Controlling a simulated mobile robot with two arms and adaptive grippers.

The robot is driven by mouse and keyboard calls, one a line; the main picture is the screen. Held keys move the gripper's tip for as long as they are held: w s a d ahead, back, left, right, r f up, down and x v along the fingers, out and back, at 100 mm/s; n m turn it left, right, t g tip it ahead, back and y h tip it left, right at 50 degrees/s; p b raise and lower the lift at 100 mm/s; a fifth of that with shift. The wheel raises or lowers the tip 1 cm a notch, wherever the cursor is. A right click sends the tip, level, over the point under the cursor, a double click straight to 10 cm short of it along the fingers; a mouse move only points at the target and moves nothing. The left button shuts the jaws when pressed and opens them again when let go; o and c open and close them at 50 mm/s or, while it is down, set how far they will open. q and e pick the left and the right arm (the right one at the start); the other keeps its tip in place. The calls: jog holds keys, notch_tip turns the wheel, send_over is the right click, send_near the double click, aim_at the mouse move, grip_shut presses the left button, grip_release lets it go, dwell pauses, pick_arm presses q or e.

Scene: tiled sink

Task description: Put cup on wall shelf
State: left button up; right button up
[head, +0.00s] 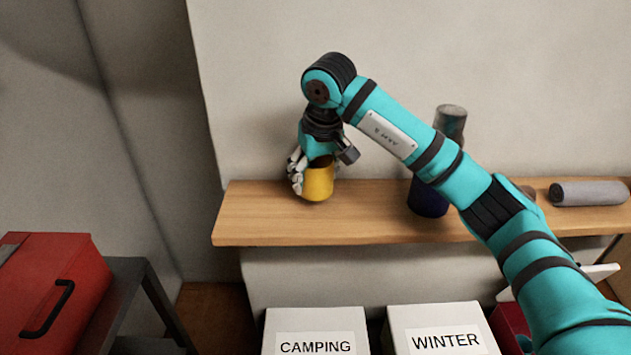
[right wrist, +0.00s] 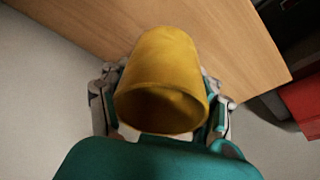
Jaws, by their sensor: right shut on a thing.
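The yellow cup (head: 319,184) is in my right gripper (head: 298,180), over the left part of the wooden wall shelf (head: 270,228). In the right wrist view the cup (right wrist: 165,75) sits between the two fingers of the gripper (right wrist: 160,108), its open mouth facing the camera. The shelf (right wrist: 240,50) shows behind the cup there. I cannot tell whether the cup's base touches the shelf. My left gripper is not in view.
A dark blue and grey bottle (head: 428,197) stands on the shelf behind my right arm. A grey cylinder (head: 588,194) lies at the right. White boxes marked CAMPING (head: 315,330) and WINTER (head: 440,325) are below. A red toolbox (head: 55,290) is at left. The shelf's left end is clear.

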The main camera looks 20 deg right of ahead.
aim_at(315, 189)
notch_tip(315, 189, down, 3)
jog(key=shift+s+r+p, duration=0.1)
jog(key=shift+r+p, duration=0.1)
jog(key=shift+p, duration=0.3)
jog(key=shift+f, duration=0.2)
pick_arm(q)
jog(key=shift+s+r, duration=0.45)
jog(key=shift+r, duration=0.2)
pick_arm(e)
jog(key=shift+d, duration=0.1)
jog(key=shift+f, duration=0.1)
jog(key=shift+f, duration=0.15)
jog(key=o, duration=1.2)
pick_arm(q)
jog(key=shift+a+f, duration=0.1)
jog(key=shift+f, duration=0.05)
